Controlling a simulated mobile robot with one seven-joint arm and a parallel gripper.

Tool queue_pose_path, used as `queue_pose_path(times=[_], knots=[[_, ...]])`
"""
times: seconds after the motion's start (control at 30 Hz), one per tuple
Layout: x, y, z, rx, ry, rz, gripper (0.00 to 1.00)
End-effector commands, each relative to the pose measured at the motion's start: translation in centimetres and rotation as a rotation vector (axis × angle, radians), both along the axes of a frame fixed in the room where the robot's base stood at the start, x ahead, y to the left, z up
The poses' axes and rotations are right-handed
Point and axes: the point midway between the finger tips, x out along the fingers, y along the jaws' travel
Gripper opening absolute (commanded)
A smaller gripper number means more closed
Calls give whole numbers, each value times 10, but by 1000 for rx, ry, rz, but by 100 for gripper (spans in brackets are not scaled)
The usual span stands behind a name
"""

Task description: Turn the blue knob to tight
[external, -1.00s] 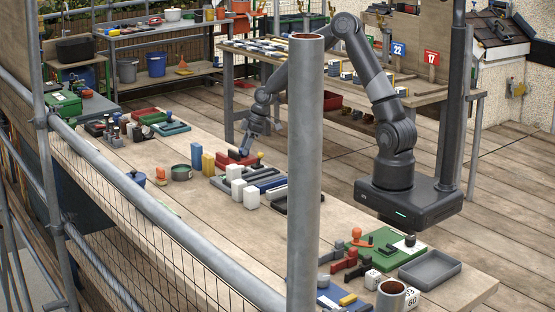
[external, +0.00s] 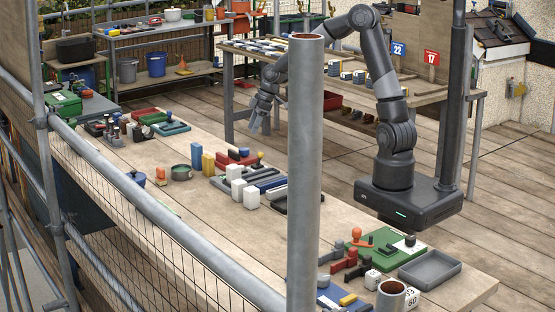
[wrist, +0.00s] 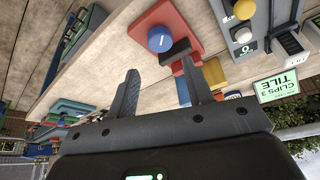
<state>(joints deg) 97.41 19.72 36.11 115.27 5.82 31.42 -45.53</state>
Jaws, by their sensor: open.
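The blue knob (wrist: 160,38) sits on a red base (wrist: 172,16) in the wrist view, just beyond my fingertips. A dark bar (wrist: 176,51) lies beside it on the red part. In the external view the blue knob (external: 244,151) is a small spot on the red base (external: 224,160), near the middle of the bench. My gripper (external: 261,125) is raised above and behind it, apart from it. In the wrist view my gripper (wrist: 160,68) has its fingers spread, with nothing held between them. Any tightness mark is too small to read.
White blocks (external: 251,197) and yellow and blue blocks (external: 196,157) stand close to the red base. A scaffold pole (external: 305,180) stands in front of the bench.

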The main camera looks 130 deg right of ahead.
Motion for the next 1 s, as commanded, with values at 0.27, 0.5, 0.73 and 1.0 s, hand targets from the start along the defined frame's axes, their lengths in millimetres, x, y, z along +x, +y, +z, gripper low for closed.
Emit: queue_pose_path(times=[0.27, 0.5, 0.73, 1.0], knots=[[-6, 3, 17, 0, -1, 0, 46], [-6, 3, 17, 0, -1, 0, 46], [1, 0, 15, 22, 24, 33, 59], [23, -10, 2, 107, 173, 160, 59]])
